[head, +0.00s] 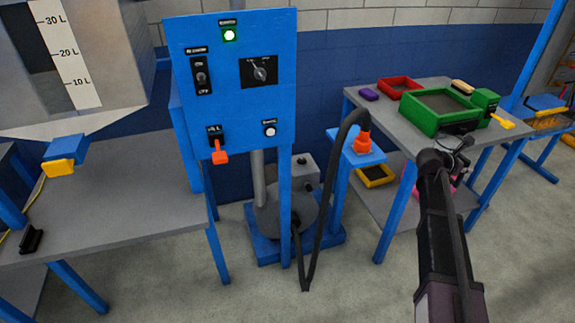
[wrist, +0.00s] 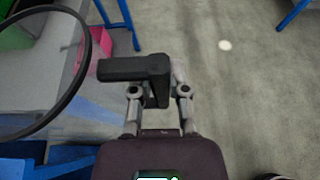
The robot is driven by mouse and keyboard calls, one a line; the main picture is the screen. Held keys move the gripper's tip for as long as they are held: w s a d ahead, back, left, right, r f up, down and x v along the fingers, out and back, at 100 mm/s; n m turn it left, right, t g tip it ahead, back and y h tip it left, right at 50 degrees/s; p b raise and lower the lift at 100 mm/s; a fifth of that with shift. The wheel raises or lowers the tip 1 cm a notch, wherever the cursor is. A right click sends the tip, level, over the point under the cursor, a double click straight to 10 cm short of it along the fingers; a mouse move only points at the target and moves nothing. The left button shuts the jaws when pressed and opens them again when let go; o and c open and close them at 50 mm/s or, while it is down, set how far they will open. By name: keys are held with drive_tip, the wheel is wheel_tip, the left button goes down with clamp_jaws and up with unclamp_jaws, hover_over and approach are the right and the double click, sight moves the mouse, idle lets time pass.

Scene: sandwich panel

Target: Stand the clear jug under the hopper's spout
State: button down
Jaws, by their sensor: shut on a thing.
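The clear jug shows in the wrist view as a dark round rim (wrist: 88,50) at the left, with a see-through body. My gripper (wrist: 158,92) is shut on its black handle (wrist: 120,69). In the head view my gripper (head: 452,163) is at the right, in front of the grey bench; the jug's clear body is hard to make out there. The hopper (head: 115,70), with a litre scale, is at the upper left. Its blue spout (head: 68,148) with a yellow lever (head: 58,168) hangs above the left table, far from my gripper.
A blue control panel (head: 232,90) with an orange lever stands between the hopper and my arm. A pump (head: 285,210) and black hose (head: 318,240) stand on the floor below. The left table (head: 120,200) is mostly clear, with a small black object (head: 31,238). A green tray (head: 412,112) sits on the right bench.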

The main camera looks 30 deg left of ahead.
drive_tip(key=w+d+f+b, duration=0.2)
drive_tip(key=d+f+b, duration=0.2)
drive_tip(key=f, duration=0.2)
drive_tip(key=shift+b, duration=0.3)
